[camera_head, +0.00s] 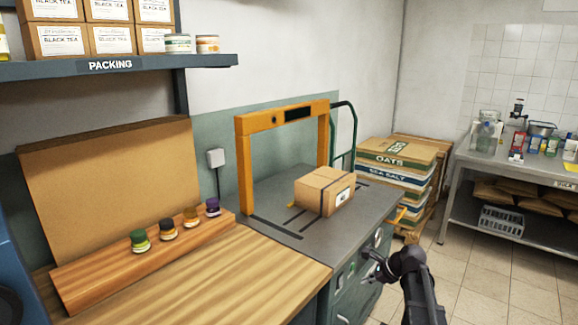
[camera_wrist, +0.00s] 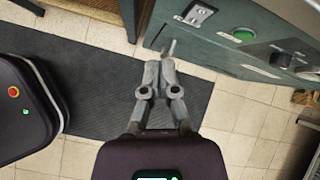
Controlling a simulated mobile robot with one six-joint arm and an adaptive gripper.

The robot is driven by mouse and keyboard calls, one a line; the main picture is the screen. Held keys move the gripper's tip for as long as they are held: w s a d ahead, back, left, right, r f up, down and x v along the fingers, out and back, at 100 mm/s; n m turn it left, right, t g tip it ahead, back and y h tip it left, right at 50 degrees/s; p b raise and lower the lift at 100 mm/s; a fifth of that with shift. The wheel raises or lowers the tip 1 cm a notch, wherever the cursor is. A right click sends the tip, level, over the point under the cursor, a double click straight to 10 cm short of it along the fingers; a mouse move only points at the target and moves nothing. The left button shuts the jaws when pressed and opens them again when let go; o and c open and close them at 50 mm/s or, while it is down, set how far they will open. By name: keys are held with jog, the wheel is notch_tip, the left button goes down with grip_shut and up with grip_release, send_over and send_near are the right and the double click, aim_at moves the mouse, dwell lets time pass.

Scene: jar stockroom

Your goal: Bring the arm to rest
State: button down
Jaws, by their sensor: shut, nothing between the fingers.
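My gripper (camera_head: 371,262) is at the lower right of the head view, in front of the grey machine's front panel (camera_head: 352,285). In the wrist view my gripper (camera_wrist: 168,52) points toward that panel, above the floor. Its fingers are together, with nothing between them. Whether the fingertips touch the panel cannot be told.
A closed carton (camera_head: 324,190) sits on the machine's top by an orange arch (camera_head: 244,165). A wooden bench (camera_head: 225,285) with several small jars is at left. The wrist view shows a dark mat (camera_wrist: 90,95) and a green button (camera_wrist: 243,33). Tiled floor (camera_head: 480,275) is clear at right.

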jog(key=s+a+f+n+g+h, duration=0.2)
jog(key=s+a+n+h, duration=0.15)
jog(key=s+n, duration=0.7)
jog(key=s+a+f+n+g+h, duration=0.25)
jog(key=s+a+n, duration=0.25)
jog(key=s+n, duration=0.55)
notch_tip(320, 180, up, 18)
jog(key=p, duration=1.8)
jog(key=shift+w+r+h, duration=0.25)
jog(key=shift+w+h, duration=0.05)
jog(key=shift+w, duration=0.1)
